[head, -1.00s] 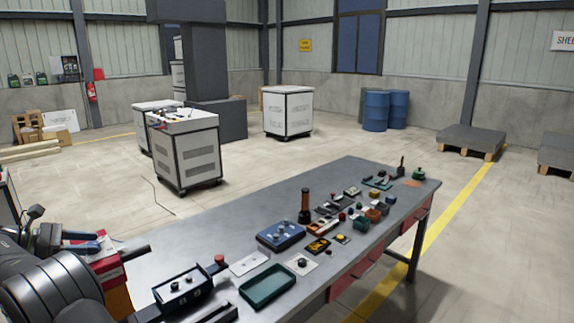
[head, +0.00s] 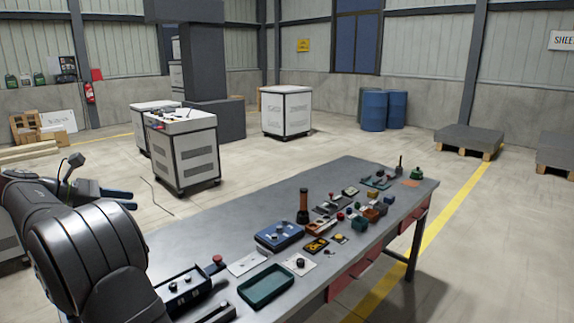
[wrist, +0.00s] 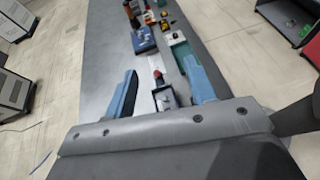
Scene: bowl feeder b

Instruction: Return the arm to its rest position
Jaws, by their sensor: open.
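My gripper (head: 120,198) is at the left of the head view, off the left side of the workbench, partly hidden by my own arm. In the wrist view my gripper (wrist: 159,66) has its two blue fingers spread wide apart with nothing between them. The grey workbench (head: 228,222) lies beyond and below the fingers. The fingers appear clear of the things on it. A dark control box (head: 183,290) with a red knob is the nearest bench item to my arm; it also shows between the fingers in the wrist view (wrist: 165,97).
A green tray (head: 267,288), a blue box (head: 279,236) and a brown cylinder (head: 303,208) stand on the bench among several small parts. A white cabinet (head: 183,150) stands on the floor behind the bench. The bench's far left part is bare.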

